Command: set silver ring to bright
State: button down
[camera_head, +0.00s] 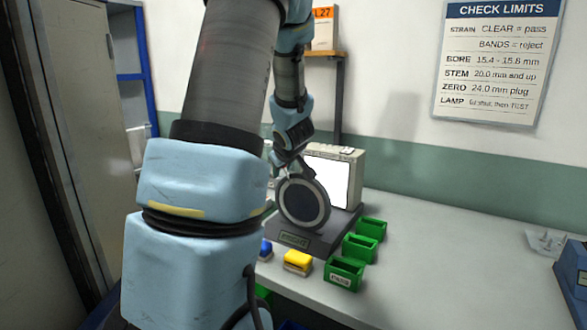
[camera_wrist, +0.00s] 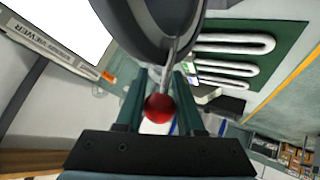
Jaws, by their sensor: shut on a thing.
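The silver ring (camera_head: 325,207) surrounds a dark round disc (camera_head: 301,203) that stands upright on a dark grey base in front of a lit screen. In the wrist view the ring's dark rim (camera_wrist: 196,18) fills the top centre. A thin metal lever (camera_wrist: 171,55) runs down from it to a red ball knob (camera_wrist: 159,107). My gripper (camera_wrist: 160,84) is shut on the red knob, with one dark green finger on each side. In the head view my gripper (camera_head: 284,168) is at the ring's upper left, where the knob is hidden.
The viewer box (camera_head: 357,176) with its white screen stands behind the ring. Several green bins (camera_head: 345,274) and a yellow block (camera_head: 297,261) sit in front and to the right. A check-limits sign (camera_head: 497,60) hangs on the wall. The bench's right part is mostly clear.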

aim_at(277, 184)
jog(key=shift+w+a+f+b, duration=0.15)
jog(key=shift+a+f+b, duration=0.3)
jog(key=shift+f, duration=0.3)
jog(key=shift+w+a+f+b, duration=0.1)
jog(key=shift+a+f+b, duration=0.35)
jog(key=shift+f, duration=0.25)
jog(key=shift+w+a+r, duration=0.2)
jog(key=shift+w+r, duration=0.1)
jog(key=shift+w, duration=0.05)
jog(key=c, duration=0.8)
grip_release()
jog(key=shift+w+a, duration=0.1)
jog(key=shift+o, duration=1.3)
jog(key=shift+f, duration=0.1)
jog(key=shift+s+d, duration=0.2)
